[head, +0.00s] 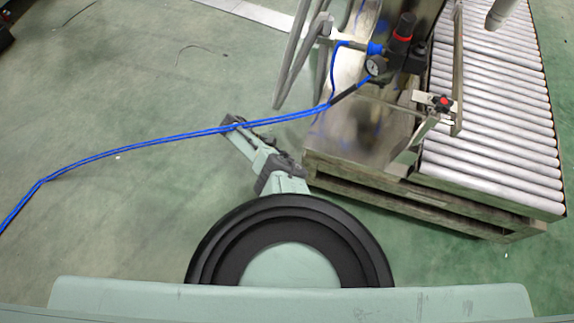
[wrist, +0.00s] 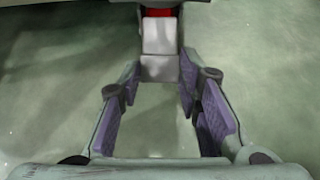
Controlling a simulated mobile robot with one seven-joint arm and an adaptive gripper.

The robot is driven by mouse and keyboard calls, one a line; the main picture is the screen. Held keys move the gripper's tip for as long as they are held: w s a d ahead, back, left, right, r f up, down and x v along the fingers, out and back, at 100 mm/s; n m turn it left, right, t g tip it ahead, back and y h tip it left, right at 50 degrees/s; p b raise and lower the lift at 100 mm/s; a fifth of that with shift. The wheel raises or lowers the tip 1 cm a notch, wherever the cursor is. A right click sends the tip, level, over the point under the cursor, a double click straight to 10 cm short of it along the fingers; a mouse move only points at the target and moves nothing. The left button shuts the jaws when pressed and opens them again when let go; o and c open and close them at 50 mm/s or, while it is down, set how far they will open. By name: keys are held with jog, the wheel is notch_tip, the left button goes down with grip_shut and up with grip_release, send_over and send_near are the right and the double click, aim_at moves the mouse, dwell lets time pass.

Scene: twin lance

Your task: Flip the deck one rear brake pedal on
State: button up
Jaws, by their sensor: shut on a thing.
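In the wrist view, a pale grey pedal-like piece (wrist: 158,68) sits between the tips of my gripper (wrist: 161,78). The fingers are closed on its sides. Above it are a lighter flat plate (wrist: 159,36) and a red part (wrist: 160,12), cut off by the top edge. The pedal cannot be made out there. Whether it is flipped on or off is not clear.
A metal frame with a regulator and gauge (head: 376,66) stands to the right. Beyond it is a roller conveyor (head: 490,110). The green floor at left is mostly clear.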

jog(key=shift+f, duration=0.1)
jog(key=o, duration=1.1)
jog(key=shift+o, duration=0.2)
jog(key=shift+a, duration=0.1)
jog(key=v, duration=1.2)
